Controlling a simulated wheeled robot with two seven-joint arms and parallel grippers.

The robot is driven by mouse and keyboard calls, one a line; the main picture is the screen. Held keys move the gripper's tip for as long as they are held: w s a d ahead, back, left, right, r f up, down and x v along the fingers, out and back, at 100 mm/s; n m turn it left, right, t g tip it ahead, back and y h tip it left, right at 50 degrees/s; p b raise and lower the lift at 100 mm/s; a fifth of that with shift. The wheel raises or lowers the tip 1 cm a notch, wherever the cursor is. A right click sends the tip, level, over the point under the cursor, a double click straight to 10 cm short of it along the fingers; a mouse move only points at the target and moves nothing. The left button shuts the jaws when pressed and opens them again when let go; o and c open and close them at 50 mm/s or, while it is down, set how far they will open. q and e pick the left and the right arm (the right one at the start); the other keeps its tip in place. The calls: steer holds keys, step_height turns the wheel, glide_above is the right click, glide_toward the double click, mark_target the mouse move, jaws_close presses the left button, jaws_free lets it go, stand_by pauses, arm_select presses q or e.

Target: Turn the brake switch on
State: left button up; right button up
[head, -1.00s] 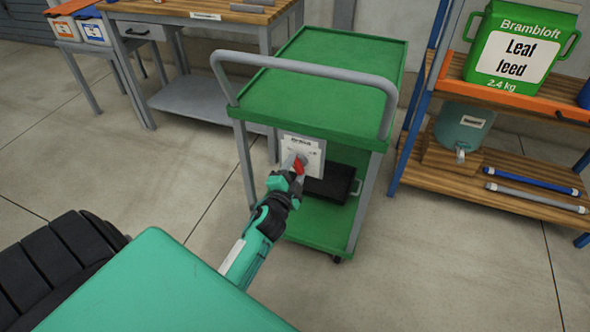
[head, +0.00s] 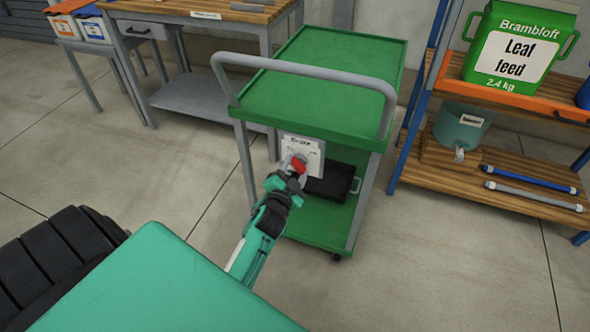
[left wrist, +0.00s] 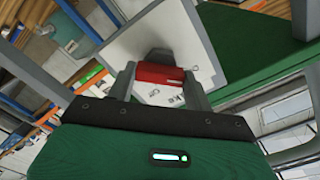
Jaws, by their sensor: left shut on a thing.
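The brake switch has a red handle (head: 299,164) on a pale plate (head: 316,152), fixed to the near end of the green cart. The plate's lettering is too small to read in the head view. My left gripper (head: 296,172) is at the plate, shut on the red handle. In the left wrist view the red handle (left wrist: 158,73) sits between the two grey fingers (left wrist: 158,86), with the pale plate (left wrist: 192,38) behind it. The gripper partly covers the plate in the head view. My right gripper is not in view.
The green cart (head: 325,75) has a grey push bar (head: 305,68) above the switch and a black case (head: 332,185) on its lower shelf. A workbench (head: 205,22) stands behind left, a shelf rack (head: 500,170) right. The floor around is clear.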

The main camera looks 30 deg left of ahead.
arm_select(q)
steer(key=o, duration=1)
steer(key=shift+c, duration=0.2)
steer(key=shift+s, duration=0.15)
steer(key=v, duration=1.3)
steer(key=shift+s, duration=0.3)
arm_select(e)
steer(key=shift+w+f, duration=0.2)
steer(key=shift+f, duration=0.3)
arm_select(q)
steer(key=shift+f, duration=0.1)
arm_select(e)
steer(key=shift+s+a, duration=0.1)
